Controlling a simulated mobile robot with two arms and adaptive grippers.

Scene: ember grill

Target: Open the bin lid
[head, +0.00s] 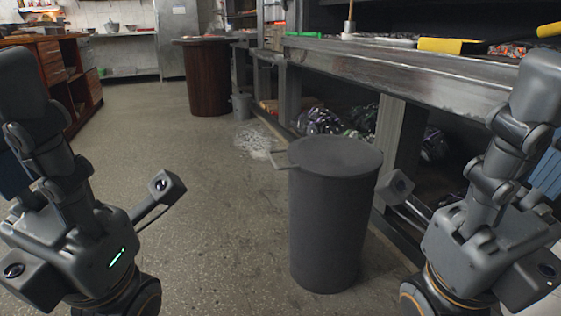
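A dark grey round bin (330,235) stands upright on the floor, right of centre. Its flat lid (336,155) lies shut on top. A thin handle-like piece (281,160) sticks out at the lid's left edge. My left gripper (130,298) is at the lower left, well apart from the bin. My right gripper (428,295) is at the lower right, closer to the bin but apart from it. Only the upper housings show; the fingers of both are cut off by the bottom edge, so their opening is hidden.
A long metal counter (420,70) runs along the right, with a post (398,140) behind the bin and dark bags (320,121) underneath. A clear plastic heap (255,140) lies on the floor. A brown barrel (208,80) stands farther back. The floor left of the bin is free.

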